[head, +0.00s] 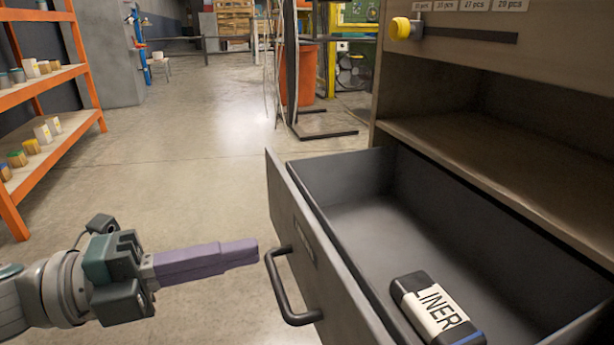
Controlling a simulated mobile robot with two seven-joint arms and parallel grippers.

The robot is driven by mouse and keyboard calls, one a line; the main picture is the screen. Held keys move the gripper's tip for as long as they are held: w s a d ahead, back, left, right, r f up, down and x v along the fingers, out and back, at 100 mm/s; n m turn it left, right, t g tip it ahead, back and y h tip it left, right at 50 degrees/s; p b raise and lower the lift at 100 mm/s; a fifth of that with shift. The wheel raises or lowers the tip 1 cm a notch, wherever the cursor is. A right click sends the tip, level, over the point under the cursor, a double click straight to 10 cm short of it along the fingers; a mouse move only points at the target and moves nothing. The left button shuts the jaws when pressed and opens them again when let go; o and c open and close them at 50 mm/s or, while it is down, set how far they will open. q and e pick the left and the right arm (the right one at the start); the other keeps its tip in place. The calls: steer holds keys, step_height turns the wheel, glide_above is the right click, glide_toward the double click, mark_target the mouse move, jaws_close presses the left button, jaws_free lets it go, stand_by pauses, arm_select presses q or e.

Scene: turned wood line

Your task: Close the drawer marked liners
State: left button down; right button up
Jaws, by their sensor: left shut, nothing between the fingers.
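The grey drawer (330,243) stands pulled out of the brown cabinet (495,150), showing its inside. A dark bar handle (284,291) is on its front. The front's small label is too oblique to read. My right gripper is not in view.
Above the drawer is an open shelf space, and a yellow knob (402,28) sits on a dark slot in the cabinet's upper panel. An orange rack (82,75) with small items stands at the left. An orange bin (299,75) is farther back. The concrete floor between is clear.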

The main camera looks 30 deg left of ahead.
mark_target(314, 237)
arm_select(q)
steer(key=b+x, duration=0.1)
steer(key=x, duration=0.4)
steer(key=shift+w+d, duration=0.3)
steer(key=shift+w, duration=0.1)
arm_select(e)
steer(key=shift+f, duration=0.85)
arm_select(q)
steer(key=shift+d, duration=0.1)
